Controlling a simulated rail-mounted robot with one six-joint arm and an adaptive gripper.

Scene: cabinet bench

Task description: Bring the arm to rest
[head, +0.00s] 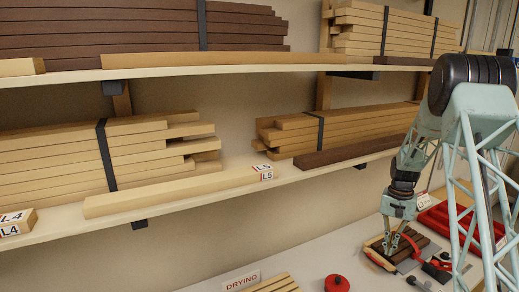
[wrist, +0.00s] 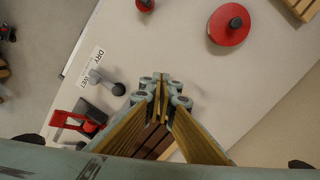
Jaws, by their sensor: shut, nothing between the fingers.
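My arm reaches down at the right of the head view. My gripper (head: 390,245) points downward, low over a small set of dark brown strips (head: 408,248) with a pale wooden edge piece on the bench. It is shut and empty. In the wrist view the fingertips of my gripper (wrist: 162,92) are together, and brown strips (wrist: 152,145) show behind them. Whether the fingertips touch anything below cannot be told.
Two wall shelves hold strapped timber stacks (head: 100,160); a loose board (head: 180,190) lies at the lower shelf's front. The bench (head: 310,260) carries a red round object (head: 337,284), a DRYING sign (head: 241,283) and a red tray (head: 465,225). The bench's middle is partly clear.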

